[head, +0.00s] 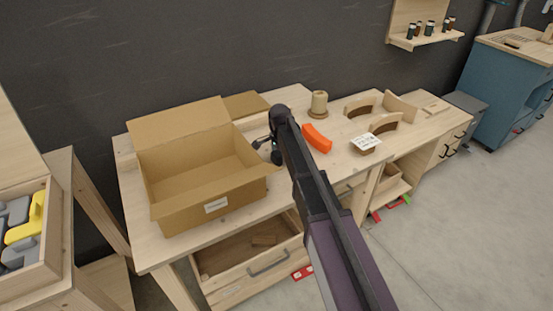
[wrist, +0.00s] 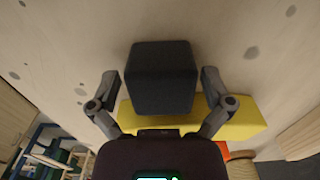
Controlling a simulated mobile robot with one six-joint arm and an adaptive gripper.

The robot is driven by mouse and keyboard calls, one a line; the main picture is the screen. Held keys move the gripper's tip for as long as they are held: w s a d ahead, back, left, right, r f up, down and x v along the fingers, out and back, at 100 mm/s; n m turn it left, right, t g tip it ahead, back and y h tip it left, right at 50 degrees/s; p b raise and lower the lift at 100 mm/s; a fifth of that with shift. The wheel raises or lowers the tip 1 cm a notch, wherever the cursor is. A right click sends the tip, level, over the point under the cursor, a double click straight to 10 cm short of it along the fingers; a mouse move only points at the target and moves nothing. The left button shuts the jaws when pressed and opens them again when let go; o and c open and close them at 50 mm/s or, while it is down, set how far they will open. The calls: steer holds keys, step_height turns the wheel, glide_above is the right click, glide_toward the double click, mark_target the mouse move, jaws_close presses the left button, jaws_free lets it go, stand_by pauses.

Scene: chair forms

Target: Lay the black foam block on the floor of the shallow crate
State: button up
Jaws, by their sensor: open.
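The black foam block (wrist: 162,75) shows in the wrist view, between the two spread fingers of my gripper (wrist: 158,82). A gap shows on each side of it, so the fingers do not touch it. In the head view my gripper (head: 268,147) is just right of the cardboard box, low over the bench; I cannot make out the block there, against the dark gripper. A wooden crate (head: 50,250) with yellow and grey shapes stands at the left edge of the head view. I cannot tell whether it is the shallow crate.
The open cardboard box (head: 185,205) stands left of my gripper on the workbench (head: 165,255). A yellow piece (wrist: 238,118) lies close to the block. An orange piece (head: 317,138), a spool (head: 319,104) and curved wooden forms (head: 384,123) lie to the right. An open drawer (head: 235,262) is below.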

mark_target(279, 153)
steer(key=c, duration=0.7)
steer(key=shift+c, duration=0.2)
steer(key=shift+r, duration=0.2)
step_height(279, 153, up, 10)
steer(key=p, duration=1)
steer(key=shift+f, duration=0.2)
stand_by(0.3)
